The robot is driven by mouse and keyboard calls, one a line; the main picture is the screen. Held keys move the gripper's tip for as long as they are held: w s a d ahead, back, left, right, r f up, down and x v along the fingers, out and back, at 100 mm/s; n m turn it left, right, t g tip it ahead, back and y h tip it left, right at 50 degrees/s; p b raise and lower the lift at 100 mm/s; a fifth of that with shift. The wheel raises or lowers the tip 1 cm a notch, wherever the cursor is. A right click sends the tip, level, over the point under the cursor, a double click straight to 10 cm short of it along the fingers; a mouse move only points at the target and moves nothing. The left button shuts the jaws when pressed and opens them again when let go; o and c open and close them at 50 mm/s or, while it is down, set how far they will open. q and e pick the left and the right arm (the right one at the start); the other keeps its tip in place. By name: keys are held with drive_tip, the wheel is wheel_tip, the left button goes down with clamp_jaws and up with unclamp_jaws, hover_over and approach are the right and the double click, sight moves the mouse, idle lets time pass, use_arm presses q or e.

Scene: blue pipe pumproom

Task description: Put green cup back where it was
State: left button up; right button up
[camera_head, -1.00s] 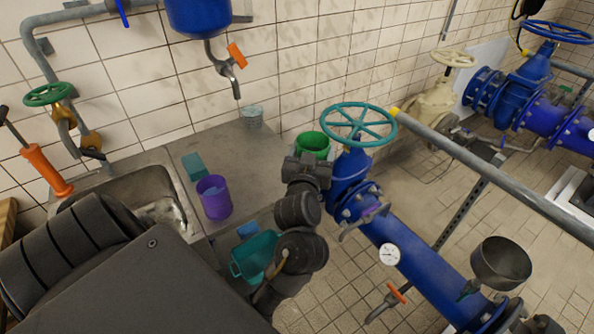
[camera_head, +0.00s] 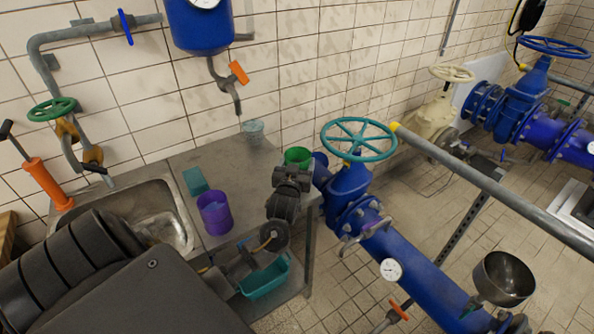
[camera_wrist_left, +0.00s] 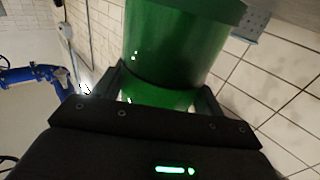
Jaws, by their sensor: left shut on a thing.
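The green cup (camera_head: 298,156) is at the right end of the metal counter (camera_head: 246,186) in the head view. My left gripper (camera_head: 293,173) is shut on it from the near side. In the left wrist view the green cup (camera_wrist_left: 175,45) fills the top middle, between the two dark fingers of my left gripper (camera_wrist_left: 160,97). The cup's lower part is partly hidden by the gripper in the head view. I cannot tell whether the cup touches the counter. My right gripper is not in view.
A purple mug (camera_head: 214,213), a teal block (camera_head: 195,181) and a grey metal cup (camera_head: 253,131) stand on the counter. A teal bin (camera_head: 264,280) is below. The blue valve with its teal handwheel (camera_head: 358,139) stands close right. The counter's back middle is clear.

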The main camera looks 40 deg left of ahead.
use_arm(q)
drive_tip(key=shift+w+a+f, duration=0.1)
drive_tip(key=shift+a+f, duration=0.15)
drive_tip(key=shift+f, duration=0.05)
wheel_tip(320, 180, down, 2)
drive_tip(key=shift+f+p, duration=0.15)
drive_tip(key=shift+p, duration=0.35)
drive_tip(key=shift+f, duration=0.3)
drive_tip(key=shift+d+f, duration=0.1)
drive_tip(key=shift+f, duration=0.05)
drive_tip(key=o, duration=1.3)
